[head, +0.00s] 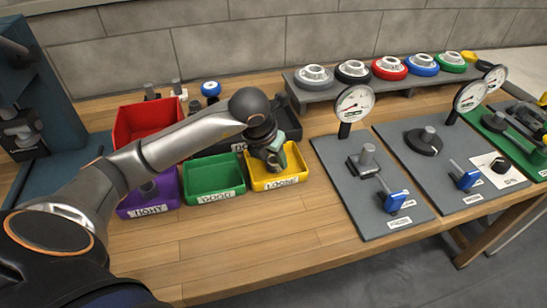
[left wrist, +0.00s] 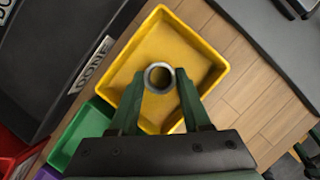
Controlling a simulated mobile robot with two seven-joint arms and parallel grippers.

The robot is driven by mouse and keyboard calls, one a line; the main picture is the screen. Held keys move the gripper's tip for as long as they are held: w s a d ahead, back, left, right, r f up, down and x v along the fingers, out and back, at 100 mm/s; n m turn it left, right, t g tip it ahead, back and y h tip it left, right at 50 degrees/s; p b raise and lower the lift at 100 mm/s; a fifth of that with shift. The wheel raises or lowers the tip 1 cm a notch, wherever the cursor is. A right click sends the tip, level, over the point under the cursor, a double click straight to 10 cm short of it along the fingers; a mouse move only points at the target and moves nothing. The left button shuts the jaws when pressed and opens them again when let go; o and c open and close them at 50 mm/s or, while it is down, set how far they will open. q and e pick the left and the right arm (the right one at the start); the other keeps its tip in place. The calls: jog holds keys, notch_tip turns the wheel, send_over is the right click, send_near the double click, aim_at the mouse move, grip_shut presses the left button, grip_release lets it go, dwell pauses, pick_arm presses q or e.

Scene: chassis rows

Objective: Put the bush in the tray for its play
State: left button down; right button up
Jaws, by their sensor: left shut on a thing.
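My left gripper (head: 274,160) is over the yellow tray (head: 289,179), labelled LOOSE. In the left wrist view it is shut on the bush (left wrist: 159,77), a small grey metal ring with a hollow bore. The bush is seen end-on between the green fingertips, with the yellow tray's floor (left wrist: 190,58) behind it. I cannot tell whether the bush touches the floor. The green tray (head: 213,177), labelled GOOD, is left of the yellow one. The purple tray (head: 134,204), labelled TIGHT, is further left and holds a grey cylindrical piece. My right gripper is out of view.
A red tray (head: 135,124) stands behind the purple one. A dark tray, its label reading DONE in the left wrist view (left wrist: 93,62), is behind the small trays. Grey gauge plates (head: 345,193) stand to the right. A shelf of coloured rings (head: 390,68) is at the back.

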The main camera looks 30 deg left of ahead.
pick_arm(q)
jog(key=shift+f, duration=0.1)
jog(key=c, duration=0.8)
grip_release()
jog(key=shift+f, duration=0.1)
jog(key=o, duration=0.4)
jog(key=shift+o, duration=0.2)
